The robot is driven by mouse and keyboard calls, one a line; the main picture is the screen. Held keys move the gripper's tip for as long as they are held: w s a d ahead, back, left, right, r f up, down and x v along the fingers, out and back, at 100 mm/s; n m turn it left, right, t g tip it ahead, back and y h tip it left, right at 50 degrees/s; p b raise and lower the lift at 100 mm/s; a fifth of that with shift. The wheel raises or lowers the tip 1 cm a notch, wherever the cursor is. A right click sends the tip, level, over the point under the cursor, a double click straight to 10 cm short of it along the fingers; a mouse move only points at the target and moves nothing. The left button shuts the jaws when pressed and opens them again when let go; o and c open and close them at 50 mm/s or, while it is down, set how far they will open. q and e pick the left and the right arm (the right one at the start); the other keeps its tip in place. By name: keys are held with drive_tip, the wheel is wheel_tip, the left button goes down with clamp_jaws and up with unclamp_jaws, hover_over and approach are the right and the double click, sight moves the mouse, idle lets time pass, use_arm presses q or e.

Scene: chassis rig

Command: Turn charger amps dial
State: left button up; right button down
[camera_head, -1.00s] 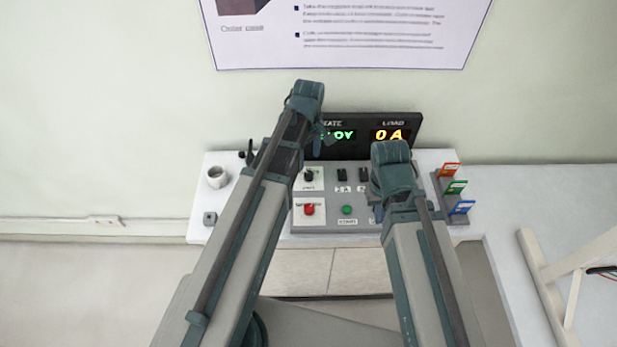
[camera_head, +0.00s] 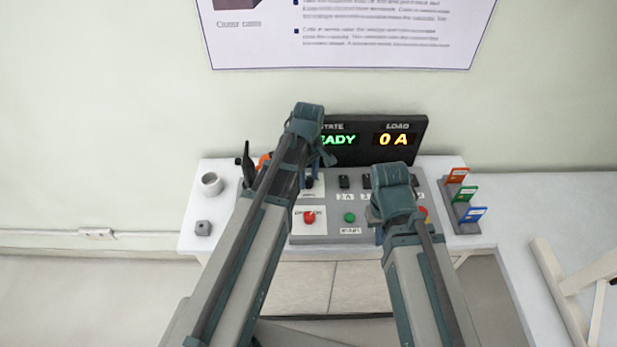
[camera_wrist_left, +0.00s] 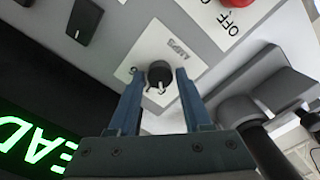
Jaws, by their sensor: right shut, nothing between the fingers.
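The charger amps dial is a small black round knob (camera_wrist_left: 158,74) with a white pointer, on a white plate labelled AMPS in the left wrist view. In the head view the dial (camera_head: 309,182) is partly hidden by my left arm. My left gripper (camera_wrist_left: 161,88) is open, with its two blue fingers on either side of the dial; I cannot tell whether they touch it. In the head view my left gripper (camera_head: 324,158) is over the panel's left part. My right gripper (camera_head: 392,192) is over the panel's right part, shut and empty, its fingertips hidden.
The display (camera_head: 372,141) reads READY in green, partly covered, and 0 A. A red button (camera_head: 309,217), a green button (camera_head: 350,217) and black switches (camera_head: 344,181) are nearby. A white cup (camera_head: 211,184) stands left. Coloured cards (camera_head: 466,195) stand right.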

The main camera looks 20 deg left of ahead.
use_arm(q)
clamp_jaws()
drive_tip(key=shift+m, duration=0.3)
drive_tip(key=m, duration=0.8)
drive_tip(key=shift+m, duration=0.3)
drive_tip(key=m, duration=0.4)
drive_tip(key=shift+m, duration=2.2)
